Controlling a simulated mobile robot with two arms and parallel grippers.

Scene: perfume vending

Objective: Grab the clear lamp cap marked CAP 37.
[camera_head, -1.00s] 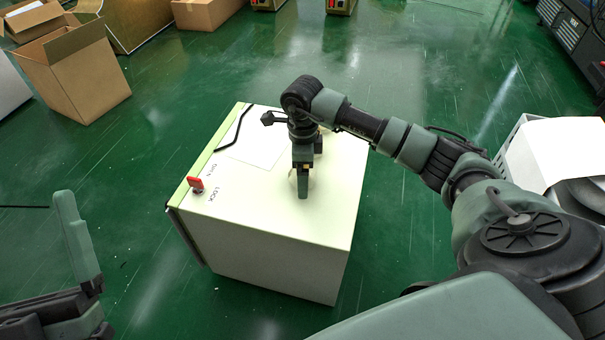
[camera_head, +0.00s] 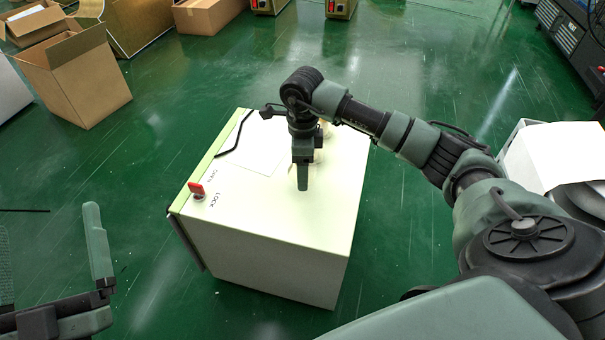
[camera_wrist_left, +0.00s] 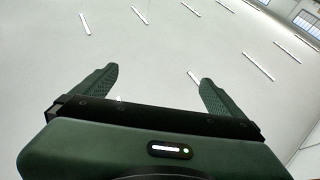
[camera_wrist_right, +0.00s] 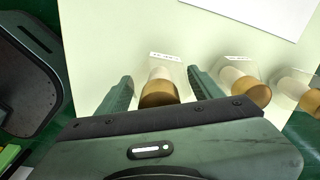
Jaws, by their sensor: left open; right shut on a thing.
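Several clear caps with gold ends show in the right wrist view, each with a small white label too small to read surely. One clear cap (camera_wrist_right: 160,88) is between the fingers of my right gripper (camera_wrist_right: 158,88), which is shut on it. A second cap (camera_wrist_right: 243,84) and a third cap (camera_wrist_right: 296,88) are to the right, apart from the gripper. In the head view my right gripper (camera_head: 303,178) points down over the white cabinet top (camera_head: 335,205) and mostly hides the caps. My left gripper (camera_head: 55,275) is open and empty, away from the cabinet at lower left.
The cabinet has a red switch (camera_head: 197,190) with OPEN and LOCK lettering, a black handle (camera_head: 236,136) and a white sheet (camera_head: 257,150). Cardboard boxes (camera_head: 75,80) stand at the back left. A white bin (camera_head: 555,155) is at the right. Green floor around the cabinet is clear.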

